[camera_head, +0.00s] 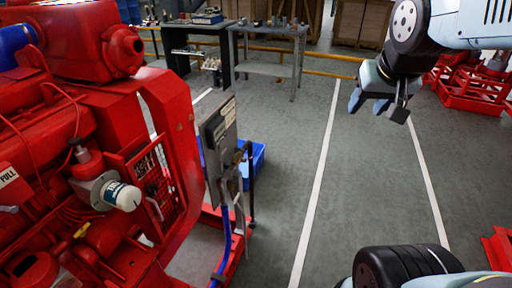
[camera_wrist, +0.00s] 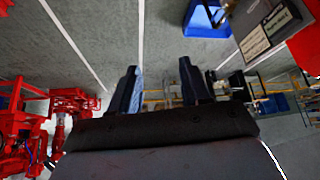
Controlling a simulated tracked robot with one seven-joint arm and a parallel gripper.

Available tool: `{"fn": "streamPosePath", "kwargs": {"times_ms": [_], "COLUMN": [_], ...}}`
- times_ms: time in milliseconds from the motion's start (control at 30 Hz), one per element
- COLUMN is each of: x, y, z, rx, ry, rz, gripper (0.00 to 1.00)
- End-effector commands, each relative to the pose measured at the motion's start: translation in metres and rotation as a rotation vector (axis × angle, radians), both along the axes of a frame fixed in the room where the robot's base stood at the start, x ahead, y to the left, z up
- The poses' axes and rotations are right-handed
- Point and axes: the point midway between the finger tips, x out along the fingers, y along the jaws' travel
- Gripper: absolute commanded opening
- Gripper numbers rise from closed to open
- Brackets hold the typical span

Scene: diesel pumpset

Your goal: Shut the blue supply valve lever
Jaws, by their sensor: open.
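I cannot clearly make out a blue valve lever in either view. In the head view a blue hose (camera_head: 226,245) runs down below the control panel (camera_head: 219,140) at the right end of the red pumpset (camera_head: 100,120). A dark upright rod (camera_head: 250,185) stands beside the hose; I cannot tell whether it belongs to a valve. My gripper (camera_head: 374,103) hangs over bare floor, well to the right of the panel. In the wrist view my gripper (camera_wrist: 158,67) has its two fingers apart with nothing between them. The panel (camera_wrist: 268,28) shows at the upper right there.
A blue bin (camera_head: 258,158) sits on the floor behind the panel. A grey table (camera_head: 268,70) and a dark bench stand at the back, near a yellow rail (camera_head: 325,73). Red frames (camera_head: 470,85) stand at the right. The grey floor between is clear.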

Motion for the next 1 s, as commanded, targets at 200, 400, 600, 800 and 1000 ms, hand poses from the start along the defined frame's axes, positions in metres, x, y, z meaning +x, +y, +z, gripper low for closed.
{"fn": "streamPosePath", "kwargs": {"times_ms": [200,400,600,800,1000], "x": [0.074,0.136,0.191,0.238,0.277], "y": [0.006,0.016,0.031,0.047,0.069], "z": [-0.021,-0.044,-0.075,-0.112,-0.154], "rx": [0.033,0.082,0.155,0.249,0.359], "ry": [-0.078,-0.155,-0.229,-0.294,-0.350], "rz": [-0.052,-0.086,-0.109,-0.130,-0.141], "gripper": [0.47,0.47,0.47,0.47,0.47]}}
